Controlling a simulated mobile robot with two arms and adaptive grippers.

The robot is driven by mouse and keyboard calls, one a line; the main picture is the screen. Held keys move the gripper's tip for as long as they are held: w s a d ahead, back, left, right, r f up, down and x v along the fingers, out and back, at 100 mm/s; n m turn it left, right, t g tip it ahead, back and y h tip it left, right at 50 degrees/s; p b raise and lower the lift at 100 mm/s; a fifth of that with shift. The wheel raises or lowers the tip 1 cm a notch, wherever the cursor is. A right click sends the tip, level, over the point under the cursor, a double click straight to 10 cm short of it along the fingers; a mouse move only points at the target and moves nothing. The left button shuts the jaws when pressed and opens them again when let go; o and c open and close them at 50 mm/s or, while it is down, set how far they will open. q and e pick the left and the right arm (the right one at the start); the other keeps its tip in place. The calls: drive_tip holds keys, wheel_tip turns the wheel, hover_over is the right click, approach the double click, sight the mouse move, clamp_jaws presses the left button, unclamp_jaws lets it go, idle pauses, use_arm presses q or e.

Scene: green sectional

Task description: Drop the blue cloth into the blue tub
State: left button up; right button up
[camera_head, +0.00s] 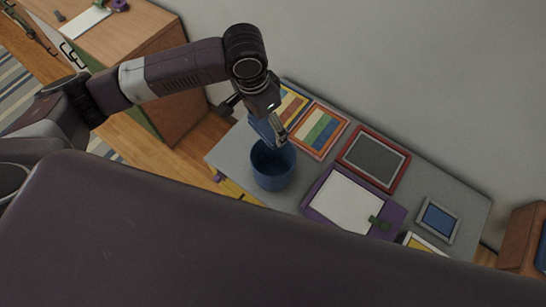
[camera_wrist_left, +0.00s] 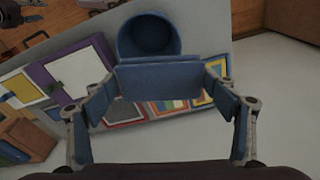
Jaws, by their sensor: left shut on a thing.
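The blue tub (camera_head: 273,168) stands open on the grey table (camera_head: 232,150), near its left end. It also shows in the wrist view (camera_wrist_left: 148,38), with its open mouth at the top middle. My left gripper (camera_head: 273,124) is just above and behind the tub's rim in the head view. It is shut on the blue cloth (camera_head: 261,129), which looks like a flat, folded piece. In the wrist view the cloth (camera_wrist_left: 158,82) spans between the fingertips and overlaps the tub's lower rim in the picture. I cannot tell its exact height above the tub. My right gripper is not in view.
Colourful striped frames (camera_head: 320,130), a red-framed dark panel (camera_head: 374,160), a purple clipboard with white paper (camera_head: 345,203) and a small blue-grey frame (camera_head: 438,220) lie right of the tub. A wooden cabinet (camera_head: 140,50) stands left. A pale wall rises behind the table.

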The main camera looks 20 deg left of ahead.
use_arm(q)
drive_tip(key=shift+s+d+f+m, duration=0.15)
drive_tip(key=shift+d+m, duration=0.1)
drive_tip(key=shift+m, duration=0.05)
drive_tip(key=shift+f+b, duration=0.75)
drive_tip(key=shift+f, duration=0.15)
wheel_tip(320, 180, down, 4)
drive_tip(key=b, duration=0.5)
drive_tip(key=shift+a+f+b, duration=0.1)
drive_tip(key=shift+b, duration=0.2)
drive_tip(key=o, duration=1.2)
drive_tip(key=shift+c, duration=0.2)
drive_tip(key=shift+o, duration=0.9)
drive_tip(key=r, duration=0.4)
drive_tip(key=s+r, duration=0.1)
drive_tip(key=r, duration=0.3)
drive_tip(key=a+r, duration=0.1)
drive_tip(key=r, duration=0.3)
drive_tip(key=shift+s, duration=0.2)
